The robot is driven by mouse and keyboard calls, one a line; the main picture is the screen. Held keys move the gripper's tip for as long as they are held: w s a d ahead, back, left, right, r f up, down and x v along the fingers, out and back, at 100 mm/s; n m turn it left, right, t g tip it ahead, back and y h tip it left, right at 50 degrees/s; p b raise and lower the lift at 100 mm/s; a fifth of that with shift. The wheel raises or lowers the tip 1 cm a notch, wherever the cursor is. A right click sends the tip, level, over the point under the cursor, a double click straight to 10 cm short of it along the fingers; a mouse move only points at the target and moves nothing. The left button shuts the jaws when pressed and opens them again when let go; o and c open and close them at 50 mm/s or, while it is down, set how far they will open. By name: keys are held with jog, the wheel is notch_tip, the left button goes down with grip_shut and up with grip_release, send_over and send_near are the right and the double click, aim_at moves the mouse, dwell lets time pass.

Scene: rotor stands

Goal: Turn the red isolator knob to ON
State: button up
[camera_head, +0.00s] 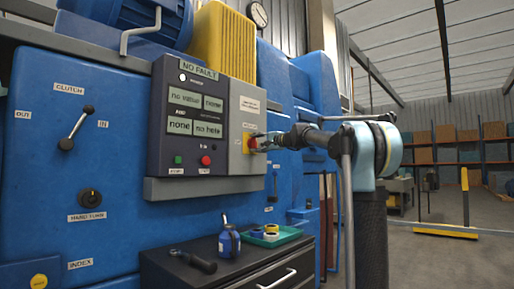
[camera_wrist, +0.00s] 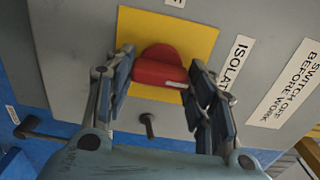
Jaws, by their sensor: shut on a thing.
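The red isolator knob (camera_wrist: 160,68) sits on a square yellow plate (camera_wrist: 205,38) on the grey panel. In the wrist view its raised bar lies roughly crosswise, between my two fingers. My gripper (camera_wrist: 160,82) is shut on the knob, one finger at each side of it. In the head view my gripper (camera_head: 258,142) reaches in from the right to the grey isolator box (camera_head: 247,108), and the red knob (camera_head: 252,143) shows only in part at its tips. A label by the plate reads "ISOLAT..."; the knob's position marks cannot be read.
A dark control panel (camera_head: 188,140) with green and red buttons and a "NO FAULT" sign is left of the isolator box. Below, a dark cabinet (camera_head: 165,262) bears a blue bottle (camera_head: 229,241), a green tray (camera_head: 287,236) and a black-handled tool (camera_head: 195,262).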

jog(key=shift+d+f, duration=0.1)
jog(key=o, duration=1.1)
jog(key=shift+w, duration=0.15)
jog(key=shift+c, duration=0.2)
jog(key=v, duration=1.2)
